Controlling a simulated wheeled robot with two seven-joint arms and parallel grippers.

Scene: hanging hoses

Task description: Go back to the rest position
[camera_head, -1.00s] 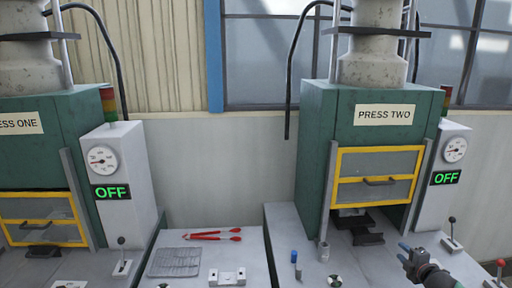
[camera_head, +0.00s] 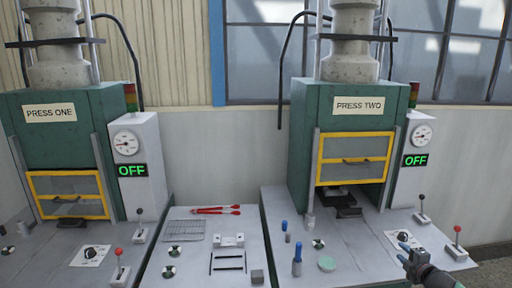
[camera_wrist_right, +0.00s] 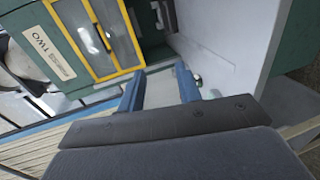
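My right gripper (camera_head: 406,252) shows at the lower right of the head view, above the front right of press two's bench. Its two blue fingers stand apart with nothing between them, as the right wrist view (camera_wrist_right: 160,92) also shows. My left gripper is not in view. Press two (camera_head: 345,110) is green with a yellow-framed guard and an OFF sign. Press one (camera_head: 60,130) stands at the left, also marked OFF, with its yellow guard lowered.
A lever (camera_head: 421,205) and a red-knobbed lever (camera_head: 457,238) stand close to my right gripper. Black hoses (camera_head: 282,85) hang beside the presses. The middle table (camera_head: 195,270) holds red tongs (camera_head: 215,210), a wire rack (camera_head: 185,231) and a metal fixture (camera_head: 230,241).

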